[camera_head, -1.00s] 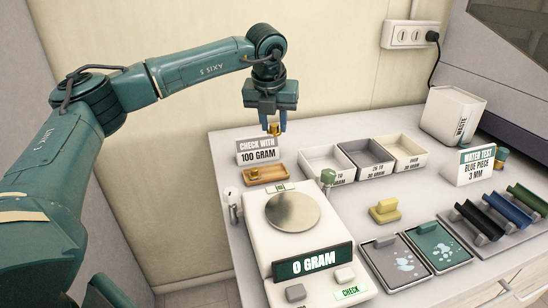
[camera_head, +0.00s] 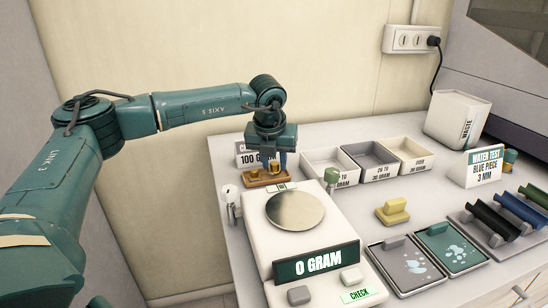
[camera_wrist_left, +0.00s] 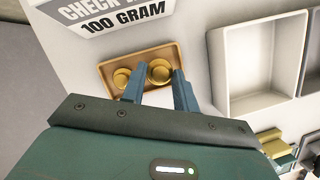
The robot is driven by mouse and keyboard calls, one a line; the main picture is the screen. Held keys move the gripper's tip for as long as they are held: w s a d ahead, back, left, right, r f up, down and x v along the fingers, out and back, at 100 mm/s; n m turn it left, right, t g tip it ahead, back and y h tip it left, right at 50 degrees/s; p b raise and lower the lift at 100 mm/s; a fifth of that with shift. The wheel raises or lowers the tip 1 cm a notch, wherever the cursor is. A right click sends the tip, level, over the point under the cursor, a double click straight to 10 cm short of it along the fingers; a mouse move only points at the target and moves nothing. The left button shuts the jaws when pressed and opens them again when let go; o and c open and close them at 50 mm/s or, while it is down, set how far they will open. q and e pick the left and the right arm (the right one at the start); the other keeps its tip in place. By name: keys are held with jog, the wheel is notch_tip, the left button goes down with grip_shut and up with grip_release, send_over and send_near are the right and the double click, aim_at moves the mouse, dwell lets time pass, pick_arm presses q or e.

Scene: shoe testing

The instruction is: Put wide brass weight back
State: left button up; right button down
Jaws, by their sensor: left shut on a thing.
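My left gripper (camera_head: 274,164) points down over the small wooden tray (camera_head: 268,184) behind the scale. It is shut on the wide brass weight (camera_head: 274,171), which is at the right part of the tray. In the left wrist view the wide weight (camera_wrist_left: 159,72) sits between the blue fingers, over the tray (camera_wrist_left: 138,60). I cannot tell if it touches the tray floor. Another brass weight (camera_wrist_left: 122,77) stands beside it on the left. The scale (camera_head: 262,232) has an empty round plate (camera_head: 294,210) and reads 0 GRAM. My right gripper is out of view.
The "100 gram" sign (camera_head: 243,155) stands just behind the tray. Three open bins (camera_head: 330,163) are to its right. A yellow piece (camera_head: 393,211) and two wet pads (camera_head: 400,262) lie farther right.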

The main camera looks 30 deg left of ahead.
pick_arm(q)
jog(key=shift+f+b, duration=0.45)
jog(key=shift+f, duration=0.25)
dwell(0.4)
jog(key=o, duration=1.2)
jog(key=shift+c, duration=0.2)
jog(key=shift+d, duration=0.1)
jog(key=v, duration=1.3)
jog(key=shift+s+a+r, duration=0.1)
jog(key=shift+s+a, duration=0.05)
jog(key=shift+a, duration=0.1)
